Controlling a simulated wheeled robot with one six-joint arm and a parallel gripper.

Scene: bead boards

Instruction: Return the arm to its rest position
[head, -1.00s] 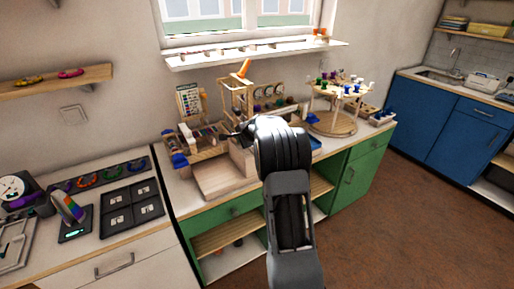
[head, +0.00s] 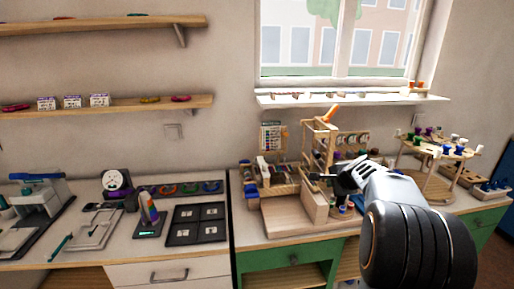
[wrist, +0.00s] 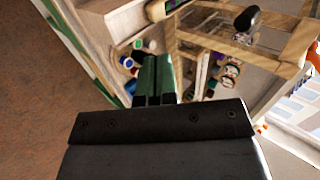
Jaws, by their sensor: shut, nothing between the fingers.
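My arm rises from the lower right of the head view, its wrist hanging over the green-fronted bench. My gripper (head: 322,176) points left, in front of the wooden bead stand; its tips are small and dark there. In the wrist view my gripper (wrist: 157,62) shows two dark green fingers side by side, closed together with nothing between them. Below and beyond the fingers are small round pots of colour and wooden frame parts. My arm hides part of the bench top.
The wooden bead stand (head: 318,150) is close to my gripper. A round wooden rack (head: 432,185) with coloured pegs stands to the right. A window shelf (head: 350,99) runs above. The left counter holds a black tray (head: 196,224).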

